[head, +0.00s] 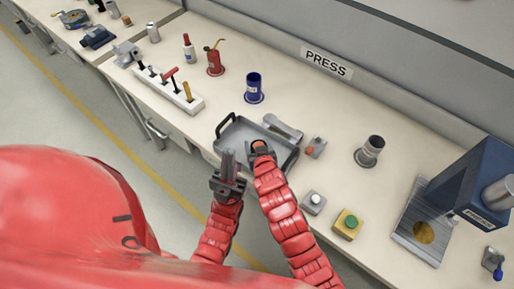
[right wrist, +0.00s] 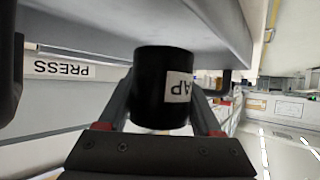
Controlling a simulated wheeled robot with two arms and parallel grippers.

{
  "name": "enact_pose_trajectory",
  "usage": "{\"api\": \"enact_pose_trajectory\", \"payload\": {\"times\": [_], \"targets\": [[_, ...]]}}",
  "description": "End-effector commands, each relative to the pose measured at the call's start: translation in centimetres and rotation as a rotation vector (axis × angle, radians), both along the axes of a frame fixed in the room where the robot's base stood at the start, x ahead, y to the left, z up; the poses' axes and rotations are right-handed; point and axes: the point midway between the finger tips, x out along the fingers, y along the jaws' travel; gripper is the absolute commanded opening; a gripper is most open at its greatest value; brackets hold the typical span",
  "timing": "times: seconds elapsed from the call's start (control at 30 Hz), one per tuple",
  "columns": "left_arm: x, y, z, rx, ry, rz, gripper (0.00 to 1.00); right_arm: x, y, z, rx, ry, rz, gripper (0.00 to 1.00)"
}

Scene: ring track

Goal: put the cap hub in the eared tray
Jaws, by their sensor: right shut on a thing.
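The eared tray (head: 236,132) is a shallow grey tray with dark ears, at the front edge of the bench in the head view. In the right wrist view its grey side (right wrist: 205,14) fills the top. My right gripper (head: 260,148) is at the tray, seen from above over its interior. It is shut on the cap hub, a black cylinder (right wrist: 150,88) with a white label partly reading "AP". The hub is mostly hidden by the gripper in the head view. My left gripper (head: 228,160) is at the tray's near side, fingers close together; its opening is unclear.
A grey bracket (head: 283,127) lies just behind the tray. A blue flanged cup (head: 254,88) and a grey flanged cup (head: 370,148) stand farther back. A rack of tools (head: 170,90) is left. A button box (head: 348,223) and the blue press (head: 470,185) are right.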

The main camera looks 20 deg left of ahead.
Motion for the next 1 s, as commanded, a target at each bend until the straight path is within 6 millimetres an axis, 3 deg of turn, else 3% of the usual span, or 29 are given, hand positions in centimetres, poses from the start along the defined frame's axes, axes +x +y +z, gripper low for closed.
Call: {"api": "enact_pose_trajectory", "payload": {"times": [0.4, 0.77, 0.8, 0.83, 1.0], "targets": [[0.0, 0.0, 1.3, 0.000, 0.000, 0.000, 0.00, 0.0, 0.0, -3.9, -0.001, 0.000, 0.000, 0.00], [0.0, 0.0, 0.7, 0.000, 0.000, 0.000, 0.00, 0.0, 0.0, -4.5, 0.001, -0.001, 0.001, 0.00], [0.0, 0.0, 0.9, 0.000, 0.000, 0.000, 0.00, 0.0, 0.0, -4.3, 0.000, 0.000, 0.001, 0.73], [0.0, 0.0, 0.9, 0.000, 0.000, 0.000, 0.00, 0.0, 0.0, -4.3, 0.000, 0.000, 0.001, 0.79], [0.0, 0.0, 0.9, 0.000, 0.000, 0.000, 0.00, 0.0, 0.0, -4.3, 0.000, 0.000, 0.001, 0.79]]}}
